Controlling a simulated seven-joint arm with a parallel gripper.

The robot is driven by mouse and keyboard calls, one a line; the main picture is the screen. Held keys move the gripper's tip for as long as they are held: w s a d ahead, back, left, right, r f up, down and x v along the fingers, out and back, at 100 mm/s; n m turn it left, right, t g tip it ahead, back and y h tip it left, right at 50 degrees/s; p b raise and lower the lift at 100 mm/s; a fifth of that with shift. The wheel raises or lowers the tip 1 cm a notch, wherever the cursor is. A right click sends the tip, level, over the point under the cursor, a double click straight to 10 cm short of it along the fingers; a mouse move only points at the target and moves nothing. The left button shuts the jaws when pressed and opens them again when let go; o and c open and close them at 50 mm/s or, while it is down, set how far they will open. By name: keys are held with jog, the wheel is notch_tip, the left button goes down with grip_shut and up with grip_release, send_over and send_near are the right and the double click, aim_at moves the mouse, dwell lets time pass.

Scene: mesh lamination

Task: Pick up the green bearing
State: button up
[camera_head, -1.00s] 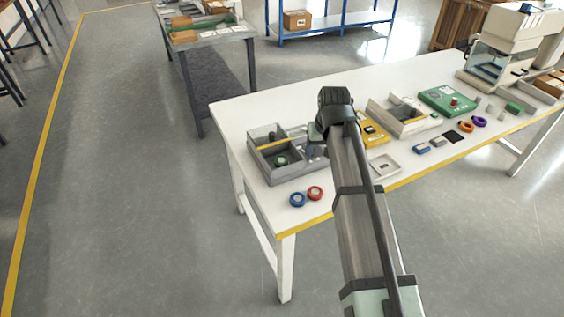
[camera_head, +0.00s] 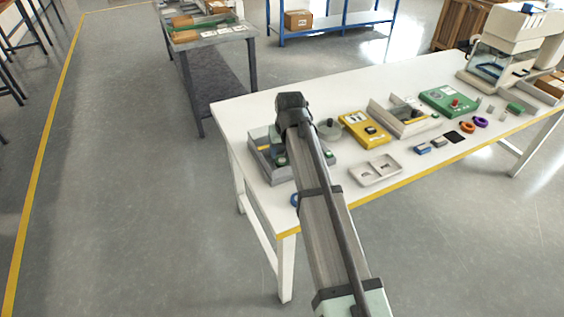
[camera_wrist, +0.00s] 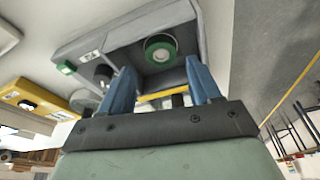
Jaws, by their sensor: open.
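The green bearing (camera_wrist: 160,48), a green ring with a pale centre, lies in a compartment of the grey divided tray (camera_wrist: 95,40) in the wrist view. My gripper (camera_wrist: 158,66) is open, with its two blue fingers apart. The bearing shows between and beyond the fingertips, and nothing is held. I cannot tell the exact gap from fingers to bearing. In the head view the tray (camera_head: 272,177) is at the left end of the white table, and my arm hides part of it and the gripper.
A yellow box (camera_head: 358,135), a small pale two-part tray (camera_head: 376,174) and a green box (camera_head: 447,101) stand right of the grey tray. A round grey item (camera_head: 329,130) is beside my arm. A yellow bar (camera_wrist: 162,94) crosses the tray near my fingers.

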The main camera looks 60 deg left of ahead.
aim_at(282, 160)
jog(key=shift+a+x, duration=0.15)
jog(key=shift+x, duration=1.3)
jog(key=shift+a+x, duration=0.15)
jog(key=shift+x, duration=1.35)
jog(key=shift+r, duration=0.2)
jog(key=c, duration=1)
